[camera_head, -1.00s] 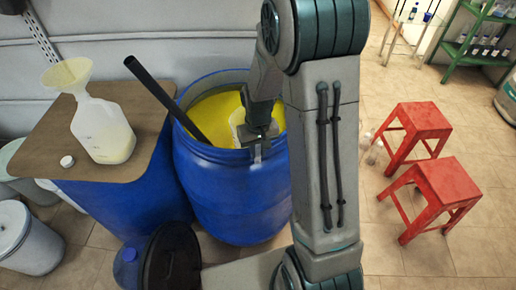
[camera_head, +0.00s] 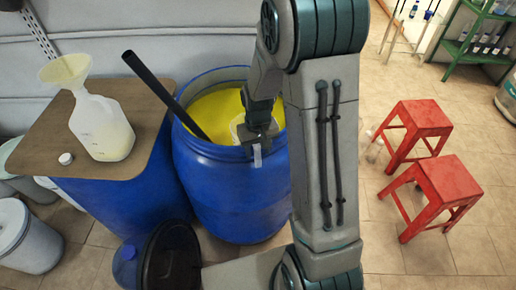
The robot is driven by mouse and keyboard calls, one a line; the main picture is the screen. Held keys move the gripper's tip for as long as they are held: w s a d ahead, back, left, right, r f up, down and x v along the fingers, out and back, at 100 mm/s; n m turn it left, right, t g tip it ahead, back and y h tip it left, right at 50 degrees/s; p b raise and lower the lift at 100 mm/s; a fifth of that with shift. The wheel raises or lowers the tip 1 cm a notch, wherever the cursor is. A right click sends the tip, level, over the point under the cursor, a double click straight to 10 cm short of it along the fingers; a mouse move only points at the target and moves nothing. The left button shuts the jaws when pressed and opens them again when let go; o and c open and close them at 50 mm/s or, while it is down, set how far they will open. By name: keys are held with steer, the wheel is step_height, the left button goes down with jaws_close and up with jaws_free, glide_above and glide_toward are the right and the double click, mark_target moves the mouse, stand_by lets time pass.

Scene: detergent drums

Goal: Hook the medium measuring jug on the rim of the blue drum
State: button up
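The blue drum (camera_head: 225,205) stands open at the centre and holds yellow liquid (camera_head: 210,105). A pale translucent jug (camera_head: 237,124) shows partly inside the drum near its front right rim; my gripper hides much of it, and I cannot tell its size. A pale strip (camera_head: 257,156), apparently the jug's handle or hook, hangs down outside the rim. My gripper (camera_head: 259,142) is right at the rim, over this strip and against the jug. Its fingertips are too small and covered to show whether they are closed on it.
A dark pole (camera_head: 165,95) leans in the drum. At left, a board (camera_head: 38,125) on another blue drum bears a jug with a funnel (camera_head: 102,128) and a white cap (camera_head: 65,159). Two red stools (camera_head: 448,178) stand at right. A black lid (camera_head: 172,258) is in front.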

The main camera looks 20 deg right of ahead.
step_height(320, 180, up, 14)
steer(key=b, duration=0.1)
steer(key=shift+b, duration=0.3)
stand_by(0.3)
steer(key=shift+f, duration=0.1)
stand_by(0.3)
steer(key=s+r+t, duration=0.1)
steer(key=s+r, duration=0.1)
steer(key=s, duration=0.6)
steer(key=s+r+t, duration=0.2)
steer(key=s, duration=0.7)
steer(key=shift+a+r+t, duration=0.2)
steer(key=shift+r+t, duration=0.1)
steer(key=shift+r, duration=0.1)
